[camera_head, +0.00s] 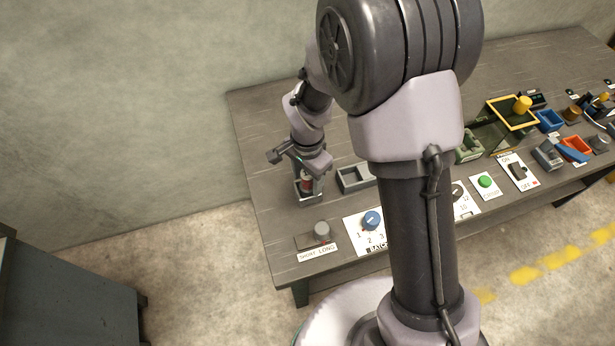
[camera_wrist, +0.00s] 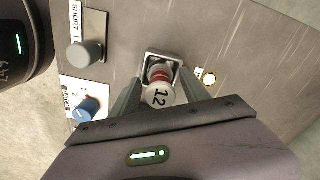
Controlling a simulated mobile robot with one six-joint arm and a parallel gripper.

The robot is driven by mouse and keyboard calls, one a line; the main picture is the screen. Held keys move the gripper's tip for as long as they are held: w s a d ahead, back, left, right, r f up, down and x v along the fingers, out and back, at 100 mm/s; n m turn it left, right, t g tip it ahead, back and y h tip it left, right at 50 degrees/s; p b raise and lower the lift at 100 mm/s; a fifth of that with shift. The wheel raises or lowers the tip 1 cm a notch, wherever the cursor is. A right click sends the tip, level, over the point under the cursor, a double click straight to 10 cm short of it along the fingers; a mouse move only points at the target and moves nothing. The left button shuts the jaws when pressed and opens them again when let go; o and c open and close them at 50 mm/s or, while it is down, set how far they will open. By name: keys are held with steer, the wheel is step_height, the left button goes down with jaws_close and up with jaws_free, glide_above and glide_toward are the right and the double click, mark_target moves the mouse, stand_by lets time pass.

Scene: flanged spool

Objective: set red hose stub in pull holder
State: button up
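The red hose stub (camera_wrist: 159,76) has a red band and a pale round end marked 12. It stands in a small square grey holder (camera_wrist: 149,56), which I take to be the pull holder. The stub also shows in the camera_head view (camera_head: 306,184), with the holder (camera_head: 311,197) around its lower part near the table's left end. My gripper (camera_wrist: 160,82) is directly over it, one finger on each side of the stub. Whether the fingers press on the stub or stand slightly apart cannot be told. The stub's lower end is hidden in the holder.
A SHORT/LONG slider with a grey knob (camera_head: 321,231) and a blue dial (camera_head: 372,220) are close in front. An empty grey tray (camera_head: 353,179) is to the right. Bins, a green button (camera_head: 485,181) and a switch fill the right side. My arm hides the table's middle.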

steer(key=s+d+r+n+t+p, duration=0.1)
steer(key=d+r+p, duration=0.1)
steer(key=r, duration=0.9)
steer(key=s+d+r+t+p, duration=0.1)
steer(key=s+d+r+p, duration=0.15)
steer(key=r, duration=0.85)
steer(key=s+d+r+n+t+y, duration=0.1)
steer(key=s+d+r+n+t, duration=0.1)
steer(key=s+r, duration=0.2)
steer(key=s+d+r+n+t+y, duration=0.1)
steer(key=s+d+r+n, duration=0.1)
steer(key=s+r, duration=0.3)
steer(key=s, duration=0.4)
steer(key=shift+s+t, duration=0.4)
